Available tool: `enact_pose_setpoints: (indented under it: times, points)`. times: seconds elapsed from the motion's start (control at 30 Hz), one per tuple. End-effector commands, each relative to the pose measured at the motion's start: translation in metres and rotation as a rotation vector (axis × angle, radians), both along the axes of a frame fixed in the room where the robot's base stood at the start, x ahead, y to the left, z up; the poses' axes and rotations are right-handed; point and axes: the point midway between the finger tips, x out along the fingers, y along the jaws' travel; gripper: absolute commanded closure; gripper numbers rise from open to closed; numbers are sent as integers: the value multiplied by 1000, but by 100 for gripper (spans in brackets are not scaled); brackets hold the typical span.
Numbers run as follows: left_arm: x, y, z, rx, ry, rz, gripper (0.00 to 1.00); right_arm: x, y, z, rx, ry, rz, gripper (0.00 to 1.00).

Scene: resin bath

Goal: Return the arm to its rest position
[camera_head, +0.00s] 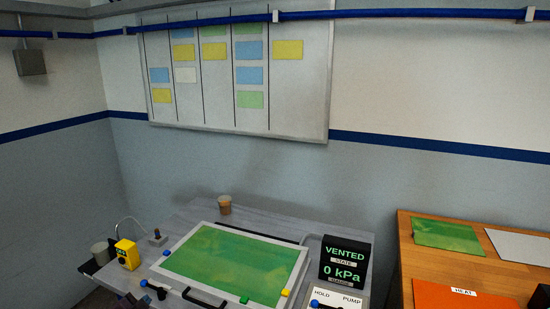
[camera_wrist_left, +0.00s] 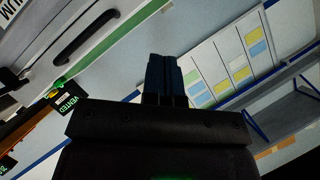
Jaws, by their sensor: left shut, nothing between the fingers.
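My left gripper (camera_wrist_left: 166,58) shows in the left wrist view with its two dark fingers pressed together and nothing between them. It is clear of the table, with wall and board behind it. In the head view a small dark shape at the bottom left edge may be part of it, but I cannot tell for certain. My right gripper cannot be made out in either view.
A grey table holds a white-framed green panel (camera_head: 230,252), a display (camera_head: 345,262) reading VENTED and 0 kPa, a yellow box (camera_head: 127,254) and a brown cup (camera_head: 224,204). A wooden table (camera_head: 405,245) stands right. A whiteboard (camera_head: 300,90) hangs behind.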

Motion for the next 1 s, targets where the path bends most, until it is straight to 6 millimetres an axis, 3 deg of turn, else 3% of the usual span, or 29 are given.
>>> enact_pose_setpoints:
  times: [0.03, 0.1, 0.23, 0.4, 0.6, 0.8, 1.0]
  points:
    - [-20, -21, -6, -89, -1, 3, 100, 0, 0, 0, 0, 0, 0, 100]
    - [-46, -45, -9, -200, -4, 13, 100, 0, 0, 0, 0, 0, 0, 100]
    - [-97, -77, -13, -384, 2, 49, 100, 0, 0, 0, 0, -1, 0, 100]
    - [-162, -101, -18, -555, 21, 122, 100, 0, 0, -1, 0, -1, 0, 100]
    - [-233, -108, -36, -650, 71, 230, 100, 0, 0, -1, 0, 0, 0, 100]
    - [-280, -108, -64, -673, 142, 306, 100, 0, 0, -2, 0, 0, 0, 100]
    - [-290, -106, -69, -669, 159, 319, 100, -1, 0, -2, 0, 0, 0, 100]
